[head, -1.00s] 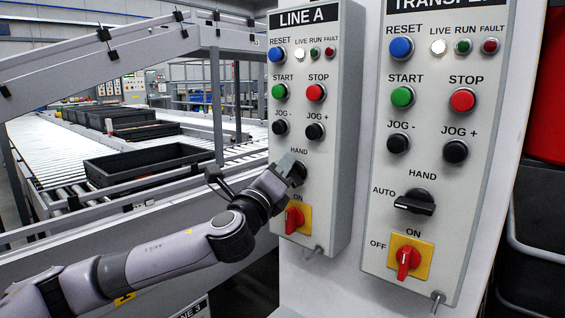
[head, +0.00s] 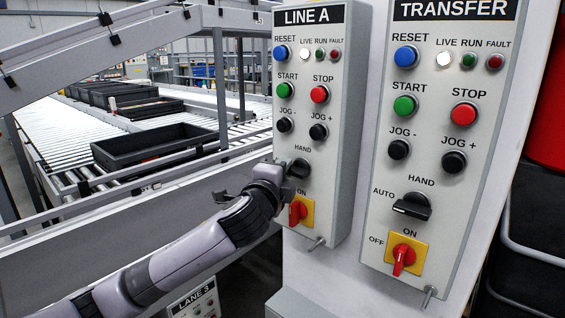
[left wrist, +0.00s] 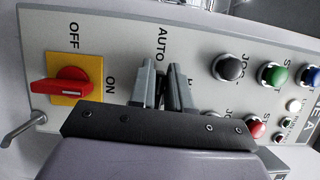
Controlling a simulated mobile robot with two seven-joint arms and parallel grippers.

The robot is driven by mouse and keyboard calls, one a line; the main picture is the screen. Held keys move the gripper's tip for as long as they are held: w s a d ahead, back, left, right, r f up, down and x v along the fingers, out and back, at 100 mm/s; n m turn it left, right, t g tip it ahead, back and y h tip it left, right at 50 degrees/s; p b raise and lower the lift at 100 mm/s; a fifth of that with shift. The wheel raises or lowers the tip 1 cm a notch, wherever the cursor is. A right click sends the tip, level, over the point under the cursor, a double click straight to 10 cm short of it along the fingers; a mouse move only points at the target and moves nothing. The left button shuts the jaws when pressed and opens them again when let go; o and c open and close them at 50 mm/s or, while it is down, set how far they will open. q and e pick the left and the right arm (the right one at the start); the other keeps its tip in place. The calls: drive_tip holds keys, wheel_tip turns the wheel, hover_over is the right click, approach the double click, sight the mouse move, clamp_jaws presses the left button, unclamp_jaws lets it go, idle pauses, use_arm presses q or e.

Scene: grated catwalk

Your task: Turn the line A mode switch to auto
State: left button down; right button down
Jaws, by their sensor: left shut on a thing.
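The LINE A panel (head: 341,130) is a grey box on the white column. Its black mode switch (head: 299,168) sits below the HAND label and above the red and yellow ON/OFF switch (head: 298,212). My left gripper (head: 283,172) is at the mode switch from the left, shut on it. In the left wrist view, the two grey fingers (left wrist: 163,87) stand close together beside the AUTO label, with the knob mostly hidden by them. The gripper also covers the AUTO label in the head view. I cannot tell which way the switch points. My right gripper is not in view.
The TRANSFER panel (head: 471,195) stands close on the right, with its own black mode switch (head: 412,206). Jog buttons (head: 318,132) lie just above the LINE A mode switch. A roller conveyor with black crates (head: 150,148) fills the left.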

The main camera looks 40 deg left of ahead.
use_arm(q)
drive_tip(key=shift+d+f+n, duration=0.15)
drive_tip(key=shift+f+n, duration=0.05)
drive_tip(key=shift+n, duration=0.1)
idle(0.4)
drive_tip(key=c, duration=1.2)
unclamp_jaws()
drive_tip(key=shift+o, duration=0.2)
drive_tip(key=shift+r, duration=0.1)
drive_tip(key=shift+s, duration=0.1)
drive_tip(key=v, duration=0.7)
drive_tip(key=shift+r, duration=0.1)
